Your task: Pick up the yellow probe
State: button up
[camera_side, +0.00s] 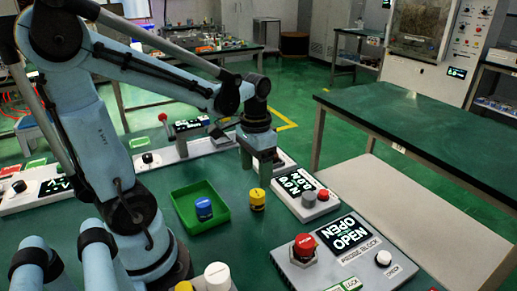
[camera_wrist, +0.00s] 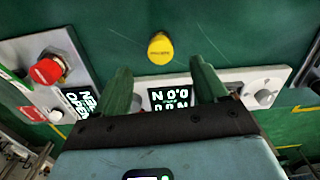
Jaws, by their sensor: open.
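The yellow probe (camera_side: 257,200) is a short cylinder that stands upright on the green table, just right of a green tray. It also shows in the wrist view (camera_wrist: 160,48), at the top centre, beyond the fingertips and between their lines. My gripper (camera_side: 260,163) is above the probe in the side view, pointing down, with a gap to it. In the wrist view its two green fingers (camera_wrist: 160,70) are spread wide with nothing between them.
The green tray (camera_side: 182,213) holds a blue probe (camera_side: 204,206). A control box (camera_side: 318,202) with a display stands right of the yellow probe. A larger panel (camera_side: 320,267) with a red button (camera_side: 304,244) and an "OPEN" display is in front. Other panels line the back edge.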

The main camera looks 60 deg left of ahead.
aim_at(256, 193)
jog(key=shift+w+f, duration=0.1)
jog(key=shift+f, duration=4.55)
jog(key=shift+c, duration=0.2)
grip_shut()
jog(key=shift+r, duration=0.15)
jog(key=shift+r, duration=0.45)
jog(key=r, duration=0.3)
jog(key=shift+d+r, duration=0.15)
jog(key=shift+d, duration=0.15)
jog(key=s+d+r, duration=0.2)
jog(key=d+r, duration=0.4)
jog(key=d, duration=0.4)
jog(key=shift+s+d+r, duration=0.25)
jog(key=shift+s+d, duration=0.1)
jog(key=shift+s, duration=0.05)
